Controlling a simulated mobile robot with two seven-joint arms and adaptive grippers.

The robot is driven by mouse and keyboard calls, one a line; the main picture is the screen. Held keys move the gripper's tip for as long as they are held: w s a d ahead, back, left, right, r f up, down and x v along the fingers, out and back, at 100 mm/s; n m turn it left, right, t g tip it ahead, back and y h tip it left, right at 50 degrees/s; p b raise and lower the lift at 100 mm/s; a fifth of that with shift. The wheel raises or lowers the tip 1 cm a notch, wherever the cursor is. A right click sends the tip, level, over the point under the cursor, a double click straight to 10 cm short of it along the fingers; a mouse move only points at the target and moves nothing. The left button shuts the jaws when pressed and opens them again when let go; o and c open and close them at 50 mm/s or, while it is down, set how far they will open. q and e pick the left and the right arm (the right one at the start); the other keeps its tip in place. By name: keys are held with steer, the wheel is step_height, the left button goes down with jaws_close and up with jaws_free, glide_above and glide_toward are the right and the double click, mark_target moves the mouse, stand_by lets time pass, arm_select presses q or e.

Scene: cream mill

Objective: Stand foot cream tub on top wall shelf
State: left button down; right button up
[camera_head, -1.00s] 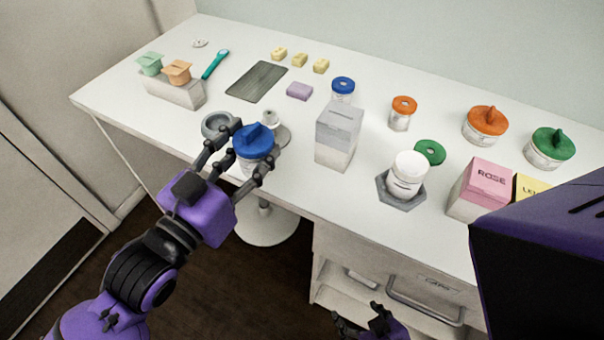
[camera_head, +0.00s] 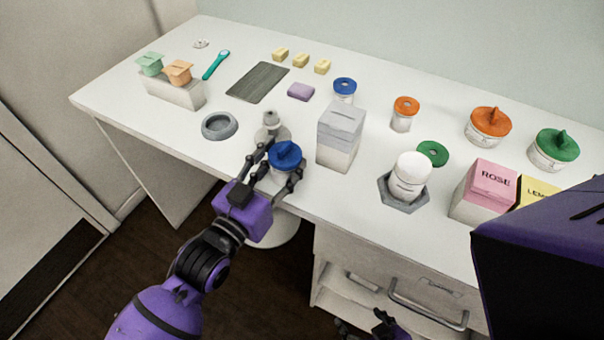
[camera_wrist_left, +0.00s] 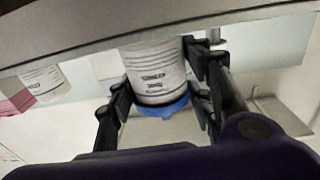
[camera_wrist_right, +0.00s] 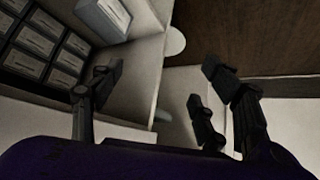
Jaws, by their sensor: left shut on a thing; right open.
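A tub with a blue knobbed lid (camera_head: 284,152) is in my left gripper (camera_head: 281,165), near the front edge of the desk. The gripper's fingers are shut around its sides. In the left wrist view, the white labelled body of the tub (camera_wrist_left: 155,70) shows upside down with the blue lid below. I cannot read the label, so I cannot tell if this is the foot cream, nor whether its base touches the desk. My right gripper (camera_wrist_right: 160,72) is open and empty, low by the drawer unit. No wall shelf shows in the head view.
Orange-lidded (camera_head: 489,124) and green-lidded tubs (camera_head: 554,148) stand at right.

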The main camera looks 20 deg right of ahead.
steer(key=shift+w, duration=0.1)
arm_select(q)
steer(key=shift+f, duration=0.1)
steer(key=c, duration=0.8)
jaws_free()
steer(key=shift+c, duration=0.2)
steer(key=shift+a+r, duration=0.1)
steer(key=shift+r, duration=0.1)
steer(key=b+v, duration=0.1)
steer(key=v, duration=1)
steer(key=shift+s+a, duration=0.3)
arm_select(e)
steer(key=shift+s+f, duration=0.35)
steer(key=shift+f, duration=0.3)
